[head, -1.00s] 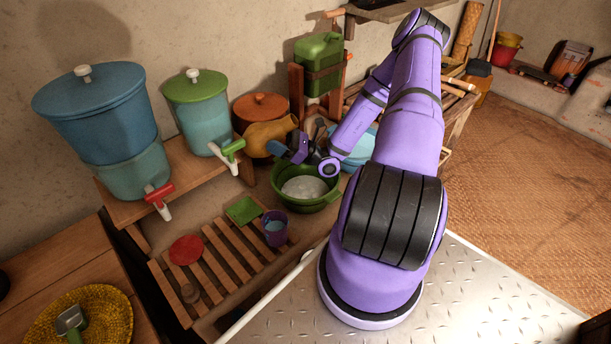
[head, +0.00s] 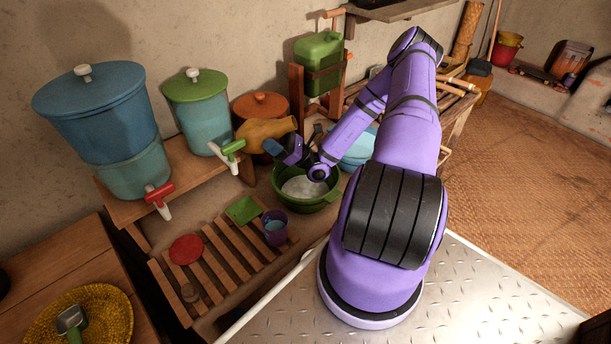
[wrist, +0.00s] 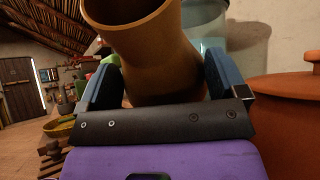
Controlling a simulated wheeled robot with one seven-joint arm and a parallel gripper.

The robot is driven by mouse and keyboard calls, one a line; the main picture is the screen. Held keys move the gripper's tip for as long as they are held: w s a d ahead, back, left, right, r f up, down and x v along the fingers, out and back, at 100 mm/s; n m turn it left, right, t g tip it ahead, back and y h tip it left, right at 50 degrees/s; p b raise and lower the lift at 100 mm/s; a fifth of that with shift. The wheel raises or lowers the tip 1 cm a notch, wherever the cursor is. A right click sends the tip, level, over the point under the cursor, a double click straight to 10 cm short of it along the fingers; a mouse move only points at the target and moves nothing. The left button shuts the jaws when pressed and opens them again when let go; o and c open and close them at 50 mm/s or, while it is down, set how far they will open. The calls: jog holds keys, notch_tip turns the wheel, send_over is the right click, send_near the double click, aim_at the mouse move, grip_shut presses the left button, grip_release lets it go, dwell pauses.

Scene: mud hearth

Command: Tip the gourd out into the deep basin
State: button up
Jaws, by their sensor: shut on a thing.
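The tan gourd (head: 262,132) is held up in the head view, lying nearly level with its neck toward the right. In the wrist view the gourd (wrist: 160,60) sits between the two blue fingers, its open mouth at the top. My gripper (head: 277,146) is shut on the gourd's body; the fingers also show in the wrist view (wrist: 162,82). The green basin (head: 318,204) stands below and to the right of the gourd, with something pale in its bottom. No stream from the gourd's mouth is visible.
An orange lidded pot (head: 252,103) stands close behind the gourd. A blue basin (head: 360,150) is right of the green one, partly behind my arm. A green-lidded dispenser (head: 197,112) stands left. A purple cup (head: 275,228) is on the slatted rack (head: 225,255) in front.

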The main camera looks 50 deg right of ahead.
jog(key=shift+w+a+f+t+y, duration=0.15)
jog(key=shift+f+t+y, duration=0.15)
jog(key=shift+t+y, duration=0.1)
